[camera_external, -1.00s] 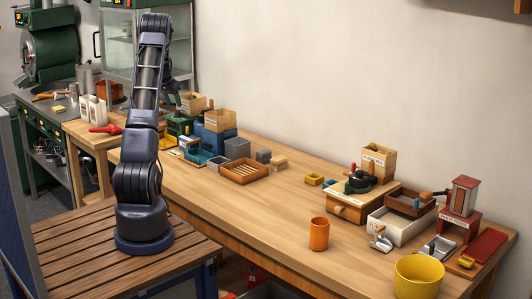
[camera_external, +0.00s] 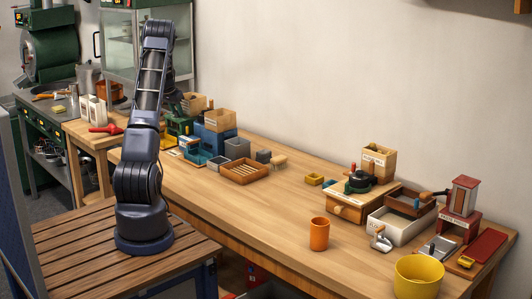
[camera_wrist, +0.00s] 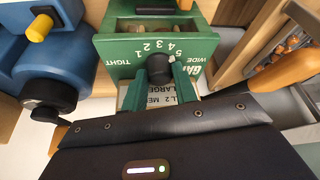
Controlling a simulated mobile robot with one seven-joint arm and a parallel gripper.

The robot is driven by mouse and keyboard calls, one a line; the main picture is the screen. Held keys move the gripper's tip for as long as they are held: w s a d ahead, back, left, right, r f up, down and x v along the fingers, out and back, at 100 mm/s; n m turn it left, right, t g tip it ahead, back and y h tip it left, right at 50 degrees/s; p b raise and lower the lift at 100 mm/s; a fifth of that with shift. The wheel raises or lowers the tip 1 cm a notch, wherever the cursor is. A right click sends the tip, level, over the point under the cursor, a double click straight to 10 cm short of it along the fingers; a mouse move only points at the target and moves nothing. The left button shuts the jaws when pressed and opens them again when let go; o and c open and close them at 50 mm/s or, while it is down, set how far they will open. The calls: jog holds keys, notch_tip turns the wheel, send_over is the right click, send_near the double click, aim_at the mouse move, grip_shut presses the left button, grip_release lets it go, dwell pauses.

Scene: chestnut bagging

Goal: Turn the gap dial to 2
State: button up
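The gap dial is a round black knob (camera_wrist: 160,68) on the front of a green machine (camera_wrist: 115,50) in the wrist view. Digits 1 to 5 arc above it, with TIGHT at left and WIDE at right. A small pale mark at the knob's upper right edge sits near the 5. My gripper (camera_wrist: 160,74) has its two dark green fingers apart, one on each side of the knob. I cannot tell whether they touch it. In the external view the green machine (camera_external: 181,125) is partly hidden behind my arm, and the fingers cannot be made out.
A blue machine (camera_wrist: 75,50) with a yellow-tipped handle and a black knob stands close on the left. A wooden tray or box (camera_wrist: 240,45) is close on the right. The middle of the bench (camera_external: 285,205) is clear; an orange cup (camera_external: 319,234) stands nearer the front.

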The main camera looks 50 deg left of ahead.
dwell(0.3)
jog(key=n, duration=0.2)
jog(key=n+y, duration=0.1)
jog(key=n, duration=0.1)
jog(key=shift+w+d+n+g+y, duration=0.2)
jog(key=shift+n+g+y, duration=0.1)
jog(key=shift+g, duration=0.1)
jog(key=shift+n+g+y, duration=0.5)
jog(key=shift+n+y, duration=0.1)
jog(key=shift+n, duration=1.4)
jog(key=o, duration=1)
jog(key=shift+c, duration=0.2)
